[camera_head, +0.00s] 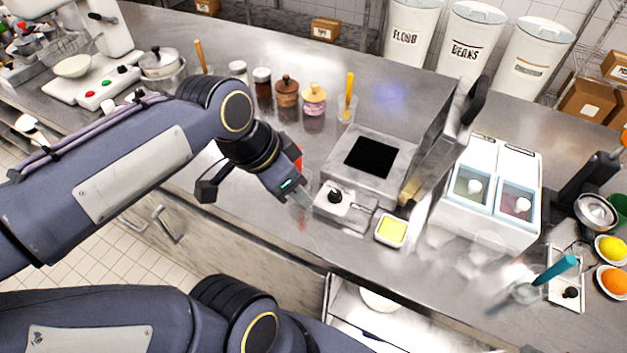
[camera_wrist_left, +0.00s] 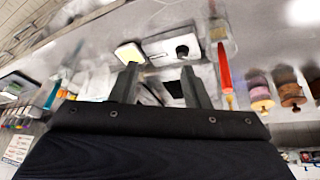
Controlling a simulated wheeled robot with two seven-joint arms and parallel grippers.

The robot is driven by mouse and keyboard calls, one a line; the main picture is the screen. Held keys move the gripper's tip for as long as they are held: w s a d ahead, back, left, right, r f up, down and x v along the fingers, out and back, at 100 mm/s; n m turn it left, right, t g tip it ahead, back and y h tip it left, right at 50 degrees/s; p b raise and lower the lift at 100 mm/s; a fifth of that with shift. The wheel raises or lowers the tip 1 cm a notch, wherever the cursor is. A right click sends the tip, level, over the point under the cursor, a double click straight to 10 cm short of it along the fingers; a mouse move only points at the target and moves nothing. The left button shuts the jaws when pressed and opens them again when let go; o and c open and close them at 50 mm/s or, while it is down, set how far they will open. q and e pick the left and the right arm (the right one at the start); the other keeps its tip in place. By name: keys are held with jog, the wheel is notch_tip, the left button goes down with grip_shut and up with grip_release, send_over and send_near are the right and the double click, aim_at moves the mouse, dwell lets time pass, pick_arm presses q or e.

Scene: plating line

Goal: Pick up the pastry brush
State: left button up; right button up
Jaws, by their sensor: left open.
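A red handle (camera_head: 298,163) shows just behind my left gripper (camera_head: 301,199) in the head view. In the left wrist view this red handle (camera_wrist_left: 225,68) stands in a clear cup (camera_wrist_left: 224,36), to the right of my open, empty fingers (camera_wrist_left: 159,66). A teal-handled tool (camera_head: 555,270) stands tilted in a clear cup at the right. The tool heads are too blurred or hidden to tell which is the pastry brush. My right gripper is not in view.
A steel machine with a black square top (camera_head: 371,157) stands right of my left gripper, by a white dish of yellow contents (camera_head: 391,230). Lidded jars (camera_head: 287,92) stand behind. A white two-bin container (camera_head: 487,190) stands right. The counter's front edge is close below the gripper.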

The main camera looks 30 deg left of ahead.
pick_arm(q)
jog(key=w+a+m+g+y+b, duration=0.1)
jog(key=w+a+m+g+b, duration=0.1)
jog(key=w+a+m+b, duration=0.25)
jog(key=m+g+y+b, duration=0.2)
jog(key=m+b, duration=0.3)
jog(key=m, duration=0.5)
send_over(298, 161)
jog(key=shift+w+a+f+n, duration=0.15)
jog(key=shift+w+a+f, duration=0.05)
jog(key=shift+f, duration=0.3)
jog(key=shift+w+a+f+n, duration=0.1)
jog(key=shift+w+a+f, duration=0.05)
jog(key=shift+f, duration=0.35)
jog(key=shift+w+a+b, duration=0.1)
jog(key=shift+a+b, duration=0.05)
jog(key=shift+b, duration=0.15)
notch_tip(298, 161, down, 8)
jog(key=shift+r+b, duration=0.25)
jog(key=shift+b, duration=0.25)
jog(key=shift+c, duration=0.4)
grip_shut()
